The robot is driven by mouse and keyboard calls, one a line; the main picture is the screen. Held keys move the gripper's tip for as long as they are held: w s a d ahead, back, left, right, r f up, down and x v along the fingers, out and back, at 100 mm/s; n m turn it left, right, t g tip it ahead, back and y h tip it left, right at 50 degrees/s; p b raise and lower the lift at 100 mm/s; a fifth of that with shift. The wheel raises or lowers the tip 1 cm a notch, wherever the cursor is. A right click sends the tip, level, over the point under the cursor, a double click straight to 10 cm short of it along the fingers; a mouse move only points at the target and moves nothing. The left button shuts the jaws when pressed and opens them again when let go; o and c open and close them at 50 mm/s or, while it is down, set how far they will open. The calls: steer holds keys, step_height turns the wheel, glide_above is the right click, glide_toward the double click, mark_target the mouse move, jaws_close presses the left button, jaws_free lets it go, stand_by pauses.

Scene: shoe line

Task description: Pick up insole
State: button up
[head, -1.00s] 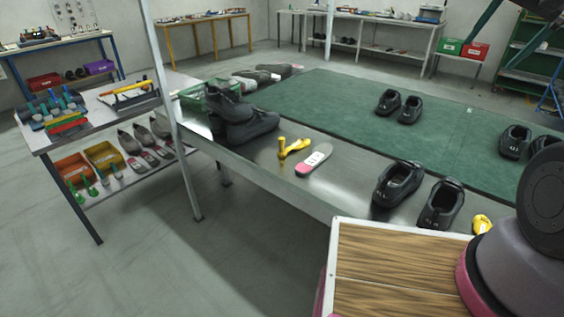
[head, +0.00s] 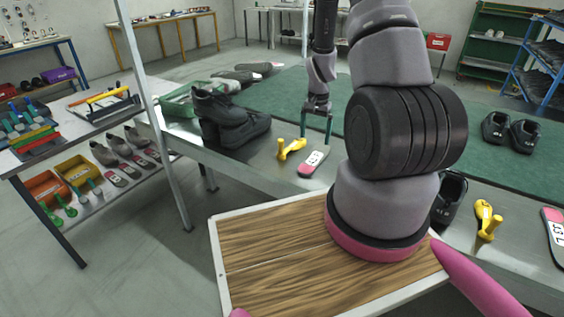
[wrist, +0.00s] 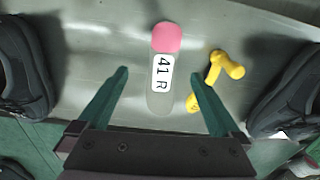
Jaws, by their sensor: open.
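The insole (head: 313,161) lies flat on the metal table edge in the head view, grey with a pink end and a white label. In the wrist view the insole (wrist: 165,65) shows its label, "41 R", and lies between the lines of my fingers, pink end away from my gripper. My gripper (head: 316,128) hangs above the table just behind the insole, pointing down. Its two green fingers (wrist: 165,88) are spread wide with nothing between them. The fingers appear above the table, apart from the insole.
A yellow tool (head: 292,149) lies close beside the insole; it also shows in the wrist view (wrist: 222,70). Black shoes (head: 232,122) stand to the left in the head view. Another insole (head: 553,232) and yellow tool (head: 487,220) lie at the right. A green mat (head: 285,95) covers the table behind.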

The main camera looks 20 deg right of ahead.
glide_above(308, 166)
step_height(308, 166, down, 7)
steer(key=shift+f, duration=2.8)
steer(key=shift+c, duration=0.3)
steer(key=c, duration=1.2)
